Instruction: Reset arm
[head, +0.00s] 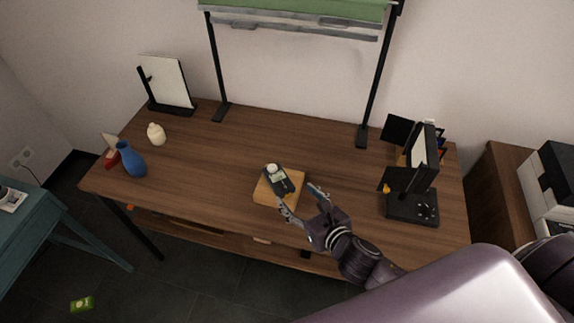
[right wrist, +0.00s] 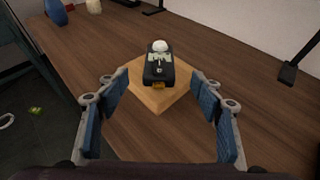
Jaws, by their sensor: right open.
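My right gripper (head: 303,203) is open and empty above the front part of the wooden table (head: 230,150). Its two fingers also show spread apart in the right wrist view (right wrist: 160,115). The dark device shows between the fingers in the right wrist view (right wrist: 158,72), with clear space on both sides. My left gripper is in neither view.
A blue vase (head: 132,160) and a cream jar (head: 156,134) stand at the table's left. A framed panel (head: 168,82) stands behind them. A black stand with a base (head: 410,207) is at the right. Black posts (head: 375,85) rise at the back. The table's middle is mostly clear.

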